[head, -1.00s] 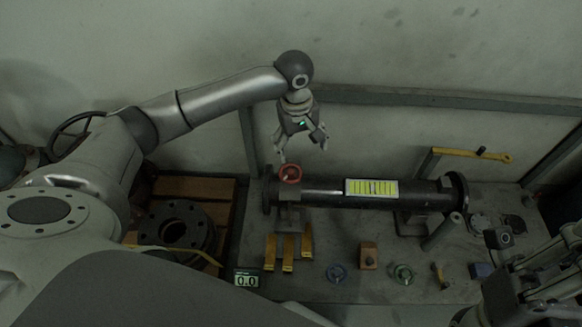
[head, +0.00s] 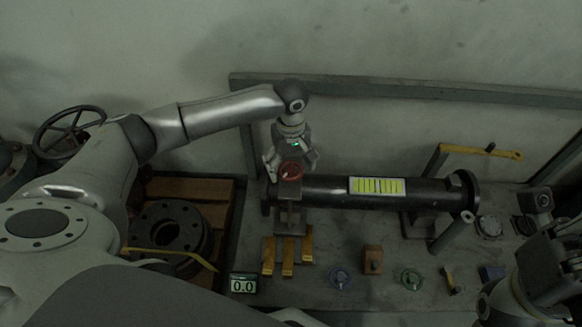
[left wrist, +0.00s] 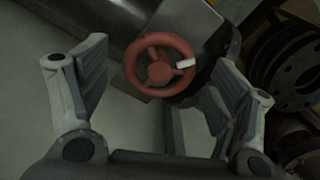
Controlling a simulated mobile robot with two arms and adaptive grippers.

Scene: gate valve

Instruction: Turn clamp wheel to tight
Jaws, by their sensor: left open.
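The red clamp wheel (head: 291,171) sits on top of the clamp at the left end of the dark pipe (head: 330,189). In the left wrist view the wheel (left wrist: 160,66) is a red ring with spokes and a white mark on its right side. My left gripper (head: 289,167) is just above and behind the wheel, fingers spread. In the left wrist view its open fingers (left wrist: 164,88) stand either side of the wheel, with nothing between the pads. Contact with the wheel cannot be made out.
A small display (head: 243,284) reads 0.0 on the bench. A yellow-handled lever (head: 480,151) stands at the back right. Flanges (head: 172,226) rest on a pallet at left.

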